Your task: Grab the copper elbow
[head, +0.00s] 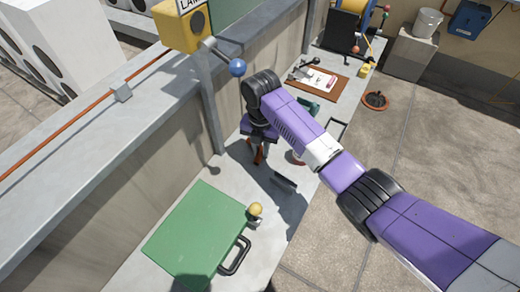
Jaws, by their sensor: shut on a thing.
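My gripper (257,146) points down over the grey ledge, left of the middle of the head view. It is shut on a small orange-brown piece, which looks like the copper elbow (260,156). My wrist and fingers hide part of the piece, so its bend is not clear. I cannot tell whether it touches the ledge or hangs just above it.
A green case (192,232) with a black handle lies on the near ledge (235,178), a small yellow-topped object (255,211) beside it. A dark flat piece (284,180) lies near my gripper. A blue-ball lever (237,67) juts out close by.

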